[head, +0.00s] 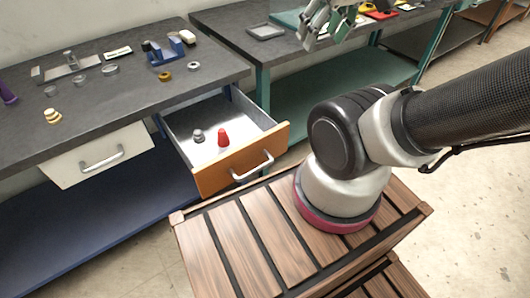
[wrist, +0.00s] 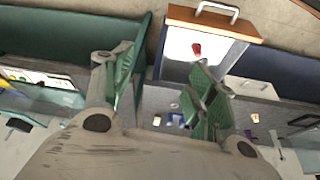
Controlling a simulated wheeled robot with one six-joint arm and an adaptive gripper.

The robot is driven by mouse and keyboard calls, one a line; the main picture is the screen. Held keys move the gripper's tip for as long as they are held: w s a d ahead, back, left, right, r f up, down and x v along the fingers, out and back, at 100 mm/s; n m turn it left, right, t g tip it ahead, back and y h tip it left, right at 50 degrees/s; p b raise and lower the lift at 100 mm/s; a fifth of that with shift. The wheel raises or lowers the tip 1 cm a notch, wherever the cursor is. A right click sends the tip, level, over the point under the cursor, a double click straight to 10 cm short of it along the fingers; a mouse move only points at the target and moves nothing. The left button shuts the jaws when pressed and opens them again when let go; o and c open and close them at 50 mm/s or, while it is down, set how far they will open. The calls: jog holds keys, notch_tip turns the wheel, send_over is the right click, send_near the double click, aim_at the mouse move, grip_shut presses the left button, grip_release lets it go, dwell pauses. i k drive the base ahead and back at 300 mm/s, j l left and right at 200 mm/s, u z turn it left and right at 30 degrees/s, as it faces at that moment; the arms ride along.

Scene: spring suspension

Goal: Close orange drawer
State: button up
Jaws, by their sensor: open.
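The orange drawer (head: 240,163) is pulled out from under the grey workbench. It has a wooden orange front and a light metal handle (head: 254,166). Inside lie a red cone-shaped piece (head: 223,138) and a small grey piece (head: 198,135). In the wrist view the drawer front (wrist: 214,22) is at the top, with its handle (wrist: 218,9) and the red piece (wrist: 196,48) showing. My gripper (wrist: 160,80) has green fingers spread apart and holds nothing. In the head view my gripper (head: 330,20) is at the top edge, partly cut off, well away from the drawer.
A shut white drawer (head: 97,156) sits left of the orange one. The grey workbench top (head: 110,100) holds several small parts and a blue holder (head: 165,55). A second bench with a green shelf (head: 320,90) stands to the right.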

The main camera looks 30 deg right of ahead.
aim_at(256, 140)
jog(key=j+u, duration=0.15)
jog(key=u, duration=0.3)
jog(key=j+u, duration=0.15)
jog(key=u, duration=0.35)
jog(key=j+u, duration=0.1)
jog(key=u, duration=0.35)
jog(key=i+j+u, duration=0.1)
jog(key=u, duration=0.4)
jog(key=i+j+z, duration=0.15)
jog(key=z, duration=0.25)
jog(key=i+z, duration=0.1)
jog(key=z, duration=0.25)
jog(key=i+j+z, duration=0.1)
jog(key=z, duration=0.55)
jog(key=i+j, duration=0.05)
